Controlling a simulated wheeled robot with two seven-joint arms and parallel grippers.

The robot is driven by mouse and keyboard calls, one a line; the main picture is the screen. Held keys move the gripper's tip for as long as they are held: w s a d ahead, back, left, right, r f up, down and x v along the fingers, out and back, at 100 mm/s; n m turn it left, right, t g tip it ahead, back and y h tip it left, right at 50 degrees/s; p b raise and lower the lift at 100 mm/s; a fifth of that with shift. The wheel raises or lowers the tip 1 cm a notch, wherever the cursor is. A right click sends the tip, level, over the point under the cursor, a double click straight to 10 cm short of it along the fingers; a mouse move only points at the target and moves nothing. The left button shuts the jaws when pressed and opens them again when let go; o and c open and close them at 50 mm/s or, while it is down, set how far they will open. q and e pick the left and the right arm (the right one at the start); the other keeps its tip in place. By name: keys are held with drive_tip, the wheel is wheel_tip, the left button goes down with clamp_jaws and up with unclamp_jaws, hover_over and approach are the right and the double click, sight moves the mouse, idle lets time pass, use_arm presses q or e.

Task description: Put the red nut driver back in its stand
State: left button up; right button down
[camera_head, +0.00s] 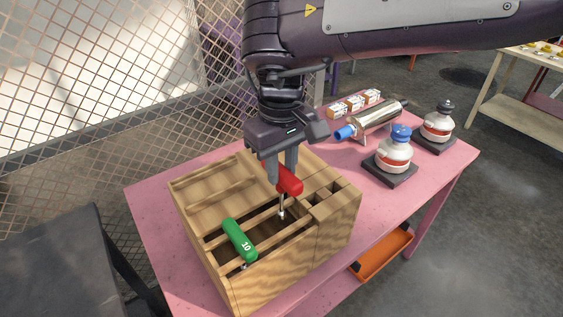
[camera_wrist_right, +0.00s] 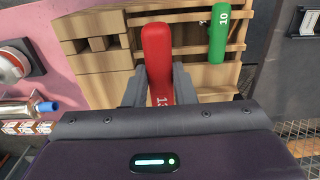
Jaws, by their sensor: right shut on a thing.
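The red nut driver (camera_head: 289,181) is upright, a little tilted, with its metal shaft pointing down at the slotted front part of the wooden stand (camera_head: 340,222). My right gripper (camera_head: 283,172) is shut on its red handle. The red handle also shows between the fingers in the right wrist view (camera_wrist_right: 158,60), marked 13. The shaft's tip is at the slats; I cannot tell whether it is inside a slot. A green nut driver (camera_head: 240,240) marked 10 sits in the stand to the left, and it shows in the wrist view (camera_wrist_right: 219,35). My left gripper is out of view.
The stand rests on a pink table (camera_head: 155,215). Behind it to the right are a metal cylinder with a blue end (camera_head: 372,120), two white-and-red bottles (camera_head: 393,153) on dark bases, and small boxes (camera_head: 352,104). An orange tray (camera_head: 382,252) is below the tabletop. Wire mesh stands at the left.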

sight(282, 213)
wheel_tip(282, 213, down, 4)
drive_tip(key=shift+r+b, duration=0.2)
drive_tip(key=shift+b, duration=0.95)
drive_tip(key=shift+f+b, duration=0.5)
drive_tip(key=shift+f, duration=0.25)
wheel_tip(282, 213, down, 3)
drive_tip(key=shift+b, duration=1.05)
drive_tip(key=shift+f+b, duration=0.45)
drive_tip(key=shift+f, duration=0.25)
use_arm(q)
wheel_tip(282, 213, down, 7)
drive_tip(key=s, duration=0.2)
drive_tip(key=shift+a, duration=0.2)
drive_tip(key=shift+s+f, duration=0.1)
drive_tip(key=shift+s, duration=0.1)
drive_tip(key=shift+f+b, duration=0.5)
use_arm(e)
drive_tip(key=shift+f, duration=0.7)
